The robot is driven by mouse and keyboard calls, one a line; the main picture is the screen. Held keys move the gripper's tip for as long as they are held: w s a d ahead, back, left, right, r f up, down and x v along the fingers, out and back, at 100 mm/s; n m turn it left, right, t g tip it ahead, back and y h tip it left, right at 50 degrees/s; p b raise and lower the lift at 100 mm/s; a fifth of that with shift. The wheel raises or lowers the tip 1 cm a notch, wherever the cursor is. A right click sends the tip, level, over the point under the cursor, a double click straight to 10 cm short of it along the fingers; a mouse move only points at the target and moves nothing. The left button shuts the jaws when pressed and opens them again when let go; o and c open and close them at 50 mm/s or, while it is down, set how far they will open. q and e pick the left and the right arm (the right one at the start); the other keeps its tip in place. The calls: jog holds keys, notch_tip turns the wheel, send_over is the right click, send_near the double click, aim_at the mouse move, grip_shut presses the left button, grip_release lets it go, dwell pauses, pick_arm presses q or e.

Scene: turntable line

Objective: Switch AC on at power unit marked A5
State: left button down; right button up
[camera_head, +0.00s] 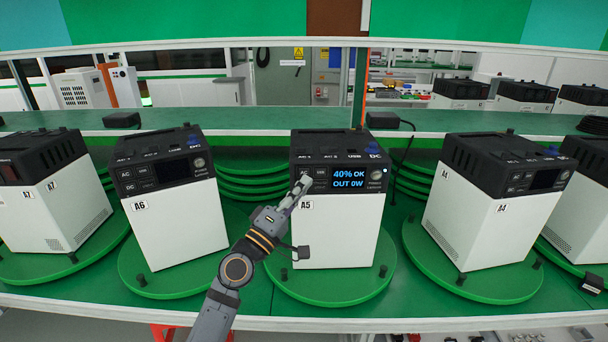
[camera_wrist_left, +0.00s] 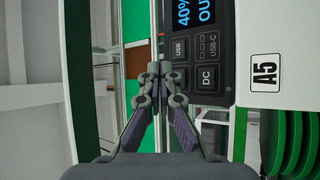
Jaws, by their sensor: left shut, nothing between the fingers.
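The power unit marked A5 (camera_head: 345,230) stands upright on a round green turntable (camera_head: 330,290), white below and black on top. Its screen (camera_head: 348,178) is lit in blue and reads 40% OK, OUT 0W. My left gripper (camera_head: 304,183) is shut and empty, with its fingertips at the left button block of the panel. In the left wrist view its fingertips (camera_wrist_left: 160,72) hide the button spot beside USB (camera_wrist_left: 180,48) and DC (camera_wrist_left: 207,77). I cannot tell whether the fingertips touch the panel. My right gripper is out of view.
Power units A6 (camera_head: 180,230), A4 (camera_head: 465,225) and A7 (camera_head: 50,215) stand on neighbouring turntables, with dark screens where visible. A small black adapter (camera_head: 592,283) lies at the right edge of the bench. A cable (camera_head: 406,150) hangs between A5 and A4.

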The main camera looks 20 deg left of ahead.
aim_at(304, 172)
pick_arm(q)
jog(key=shift+w+a, duration=0.35)
jog(key=shift+w, duration=0.5)
dwell(0.8)
jog(key=shift+w+b, duration=0.15)
jog(key=shift+b, duration=0.15)
jog(key=shift+w, duration=0.1)
jog(key=shift+w+a, duration=0.1)
jog(key=shift+w, duration=0.05)
